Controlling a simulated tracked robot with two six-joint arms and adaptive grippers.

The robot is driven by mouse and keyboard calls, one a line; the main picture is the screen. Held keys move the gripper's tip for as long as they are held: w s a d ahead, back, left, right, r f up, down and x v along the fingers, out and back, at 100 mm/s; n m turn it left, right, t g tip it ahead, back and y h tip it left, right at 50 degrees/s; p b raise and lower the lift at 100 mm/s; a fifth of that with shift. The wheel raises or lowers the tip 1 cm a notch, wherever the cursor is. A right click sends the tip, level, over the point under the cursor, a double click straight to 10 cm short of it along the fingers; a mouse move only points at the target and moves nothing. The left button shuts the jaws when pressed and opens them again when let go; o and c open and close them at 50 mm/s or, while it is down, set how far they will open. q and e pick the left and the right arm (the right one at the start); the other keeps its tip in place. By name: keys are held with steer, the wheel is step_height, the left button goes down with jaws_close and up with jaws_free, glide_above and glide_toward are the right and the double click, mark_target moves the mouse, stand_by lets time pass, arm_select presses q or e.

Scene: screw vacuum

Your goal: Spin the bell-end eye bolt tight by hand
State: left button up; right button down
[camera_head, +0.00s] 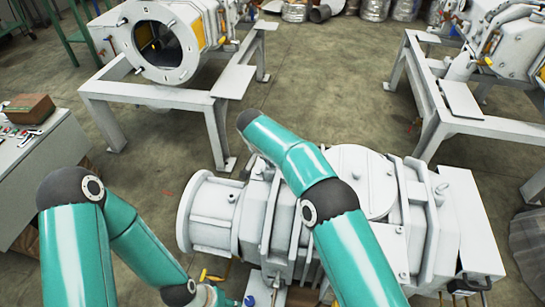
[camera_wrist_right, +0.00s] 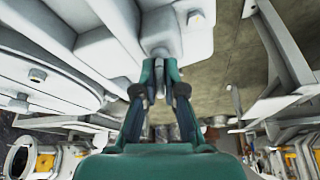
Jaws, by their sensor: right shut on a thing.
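The white screw vacuum pump (camera_head: 405,225) lies across the lower middle of the head view, with its round flanged bell end (camera_head: 212,212) at the left. In the right wrist view my right gripper (camera_wrist_right: 160,66) is shut on the eye bolt (camera_wrist_right: 160,52) at the pump's pale casing (camera_wrist_right: 110,50). Only a small grey part of the bolt shows between the fingertips, so its eye and thread are hidden. In the head view my right arm hides this gripper. My left arm reaches to the bottom edge of the head view, where its gripper is not seen.
A second pump (camera_head: 165,45) stands on a white frame (camera_head: 150,97) at the back left, and another (camera_head: 510,45) at the back right. A grey bench (camera_head: 45,165) with a brown box (camera_head: 28,108) is at the left. The floor between the frames is clear.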

steer(key=shift+w+r+m+h+p, duration=0.1)
steer(key=shift+r+m+h+p, duration=0.1)
steer(key=shift+m+p, duration=0.35)
steer(key=shift+w+r+m+h+p, duration=0.1)
steer(key=shift+m+h+p, duration=0.1)
steer(key=shift+m+p, duration=0.3)
steer(key=shift+d+f+m, duration=0.1)
steer(key=shift+f+m, duration=0.05)
steer(key=shift+m, duration=0.1)
steer(key=c, duration=1.4)
jaws_free()
steer(key=shift+o, duration=0.7)
steer(key=shift+f, duration=0.1)
steer(key=v, duration=1.2)
steer(key=shift+w, duration=0.2)
